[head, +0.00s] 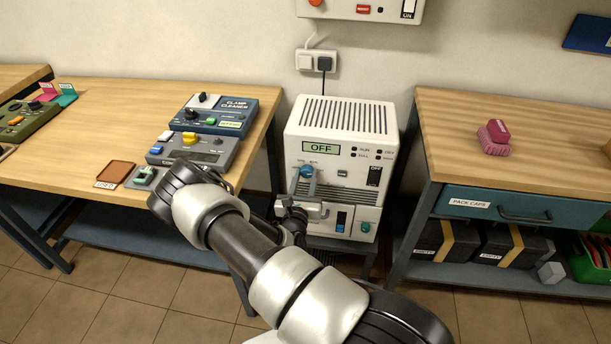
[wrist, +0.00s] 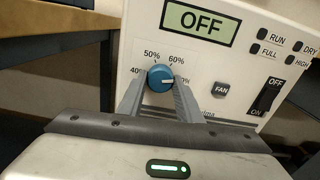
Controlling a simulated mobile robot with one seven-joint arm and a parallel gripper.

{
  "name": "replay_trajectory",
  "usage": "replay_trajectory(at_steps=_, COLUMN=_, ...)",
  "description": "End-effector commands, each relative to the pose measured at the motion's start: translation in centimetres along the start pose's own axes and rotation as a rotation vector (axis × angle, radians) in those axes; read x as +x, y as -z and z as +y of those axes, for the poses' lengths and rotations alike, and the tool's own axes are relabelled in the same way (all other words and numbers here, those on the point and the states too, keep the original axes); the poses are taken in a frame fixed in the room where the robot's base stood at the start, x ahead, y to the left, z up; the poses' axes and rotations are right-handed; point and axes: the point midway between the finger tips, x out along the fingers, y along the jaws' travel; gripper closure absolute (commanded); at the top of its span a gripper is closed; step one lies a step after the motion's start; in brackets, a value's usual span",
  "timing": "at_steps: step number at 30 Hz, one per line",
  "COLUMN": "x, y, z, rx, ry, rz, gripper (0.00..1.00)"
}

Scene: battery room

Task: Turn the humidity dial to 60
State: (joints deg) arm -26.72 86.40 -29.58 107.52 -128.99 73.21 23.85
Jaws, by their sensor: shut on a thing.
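The humidity dial (wrist: 160,78) is a round blue knob on the white dehumidifier's front panel, below its OFF display. In the wrist view my gripper (wrist: 160,90) is shut on the dial, one grey finger at each side. The dial's white pointer mark points to the right, below the 60% label (wrist: 176,61). The 50% label (wrist: 151,55) is above the dial and a partly visible 40 label is at its left. In the head view the dial (head: 307,171) shows above my gripper.
The dehumidifier (head: 341,118) stands between a left workbench (head: 100,110) with control boxes and a right bench (head: 540,140). A FAN button (wrist: 221,89) and a power switch (wrist: 265,97) are right of the dial. The display (wrist: 199,24) reads OFF.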

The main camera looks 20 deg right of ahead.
Motion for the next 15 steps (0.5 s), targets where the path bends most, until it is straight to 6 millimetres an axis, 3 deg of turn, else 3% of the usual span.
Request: replay_trajectory(at_steps=15, x=-0.11, y=-0.02, z=-0.09, rx=-0.476, ry=-0.003, rz=0.003, gripper=0.9)
